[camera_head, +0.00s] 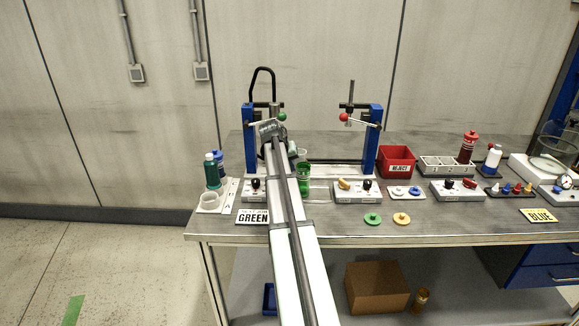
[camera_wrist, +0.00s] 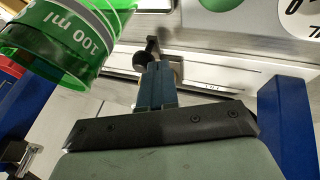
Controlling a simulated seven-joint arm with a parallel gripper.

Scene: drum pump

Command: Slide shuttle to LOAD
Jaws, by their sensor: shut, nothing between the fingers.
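My gripper's shut fingers (camera_wrist: 157,88) point at a black round knob (camera_wrist: 142,60) in the wrist view. The tips are at or just short of the knob; contact cannot be told. The knob sits by a pale metal rail (camera_wrist: 215,75) with a small label I cannot read. A clear green 100 ml cup (camera_wrist: 75,40) is close by at upper left. In the head view the green cup (camera_head: 304,180) stands right of my arm, between the two blue posts. My arm hides my fingers and the knob there. Which part is the shuttle cannot be told clearly.
Blue posts stand left (camera_head: 249,128) and right (camera_head: 373,140) of the station. A red REJECT bin (camera_head: 397,153), control boxes (camera_head: 357,190) and bottles line the right. Green (camera_head: 372,218) and yellow (camera_head: 402,219) discs lie in front. A GREEN card (camera_head: 253,217) is at front left.

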